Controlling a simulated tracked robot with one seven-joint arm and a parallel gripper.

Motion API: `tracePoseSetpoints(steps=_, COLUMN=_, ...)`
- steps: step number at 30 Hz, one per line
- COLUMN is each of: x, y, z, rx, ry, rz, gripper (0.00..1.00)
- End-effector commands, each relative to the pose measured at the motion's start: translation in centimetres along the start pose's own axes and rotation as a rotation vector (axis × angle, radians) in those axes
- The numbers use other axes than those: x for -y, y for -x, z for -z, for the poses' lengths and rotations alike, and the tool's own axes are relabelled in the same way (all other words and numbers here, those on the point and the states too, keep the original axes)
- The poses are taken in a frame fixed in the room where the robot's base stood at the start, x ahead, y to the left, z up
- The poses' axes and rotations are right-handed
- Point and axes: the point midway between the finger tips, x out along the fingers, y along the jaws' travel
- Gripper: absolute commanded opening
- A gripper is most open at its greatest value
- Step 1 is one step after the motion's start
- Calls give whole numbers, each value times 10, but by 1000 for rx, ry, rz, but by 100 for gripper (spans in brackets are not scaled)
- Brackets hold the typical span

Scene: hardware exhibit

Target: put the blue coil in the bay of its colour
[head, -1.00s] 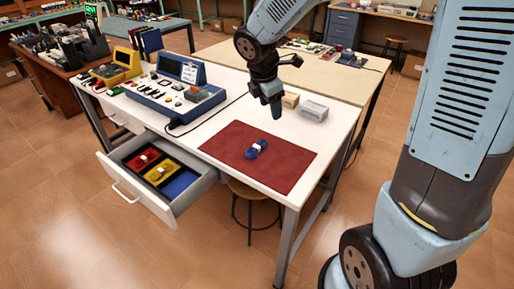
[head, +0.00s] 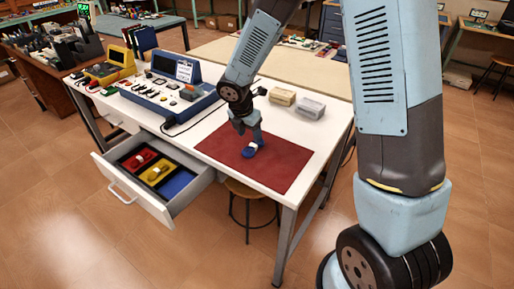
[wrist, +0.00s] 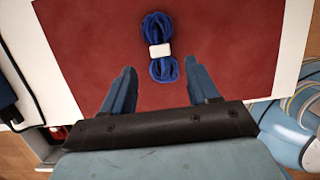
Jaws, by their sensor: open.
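The blue coil (head: 250,150) lies on the dark red mat (head: 287,167) on the white table. In the wrist view the coil (wrist: 157,67) is a bundle of blue cable with a white band round its middle. The open drawer (head: 141,200) holds red (head: 131,164), yellow (head: 150,177) and blue (head: 176,184) bays. The red and yellow bays each hold a coil; the blue bay looks empty.
A stool (head: 248,190) is under the table.

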Motion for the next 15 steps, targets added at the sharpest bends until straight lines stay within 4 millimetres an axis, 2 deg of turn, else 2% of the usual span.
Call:
tracePoseSetpoints(steps=8, x=0, y=-16, z=1, rx=-1, ry=2, rz=1, gripper=60)
tracePoseSetpoints(steps=15, x=1, y=-48, z=0, rx=-1, ry=2, rz=2, gripper=60)
